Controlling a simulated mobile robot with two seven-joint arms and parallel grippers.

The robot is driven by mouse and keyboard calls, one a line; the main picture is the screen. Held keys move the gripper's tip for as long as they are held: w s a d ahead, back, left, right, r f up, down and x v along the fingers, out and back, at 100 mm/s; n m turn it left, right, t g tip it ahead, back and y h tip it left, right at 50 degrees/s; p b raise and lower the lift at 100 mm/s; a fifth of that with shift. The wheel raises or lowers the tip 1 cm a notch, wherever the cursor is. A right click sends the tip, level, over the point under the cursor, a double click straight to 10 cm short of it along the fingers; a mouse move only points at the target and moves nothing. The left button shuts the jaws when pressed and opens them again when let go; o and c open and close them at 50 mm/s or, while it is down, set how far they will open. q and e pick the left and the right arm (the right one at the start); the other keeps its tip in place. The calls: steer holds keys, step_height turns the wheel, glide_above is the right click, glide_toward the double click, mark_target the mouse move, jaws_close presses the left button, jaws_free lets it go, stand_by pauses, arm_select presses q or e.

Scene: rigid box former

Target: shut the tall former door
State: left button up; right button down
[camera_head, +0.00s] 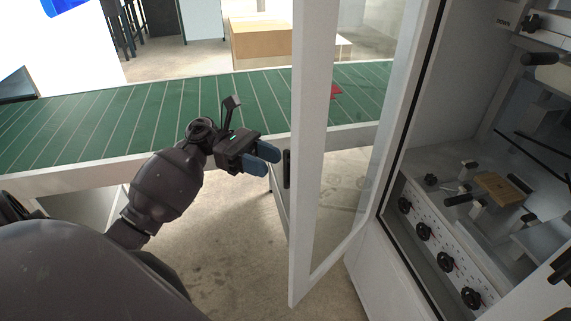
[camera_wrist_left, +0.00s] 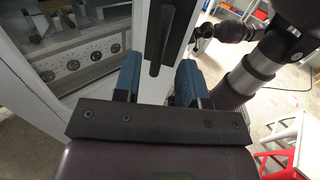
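The tall former door (camera_head: 304,200) has a white frame and a clear pane. It stands swung open, away from the former's cabinet (camera_head: 370,262). Its dark upright handle (camera_head: 286,168) faces my left gripper (camera_head: 262,160), which is just left of it in the head view. In the left wrist view the blue fingers of this gripper (camera_wrist_left: 160,80) are spread with nothing between them. The black handle (camera_wrist_left: 165,35) stands ahead, in line with the gap; I see no contact. My right gripper (camera_wrist_left: 204,32) shows small in the left wrist view; its fingers are unclear.
A green conveyor (camera_head: 110,118) runs behind my left arm, with a red item (camera_head: 335,90) on it seen through the pane. Inside the former are black knobs (camera_head: 422,231) and a brown block (camera_head: 497,187). Bare floor (camera_head: 235,230) lies left of the door.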

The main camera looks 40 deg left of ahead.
mark_target(284, 168)
arm_select(q)
steer(key=shift+w+d+p, duration=0.15)
steer(key=shift+d+p, duration=0.1)
steer(key=shift+d, duration=1.05)
steer(key=shift+w+d+p, duration=0.1)
steer(key=shift+d+p, duration=0.15)
steer(key=shift+d, duration=1)
jaws_close()
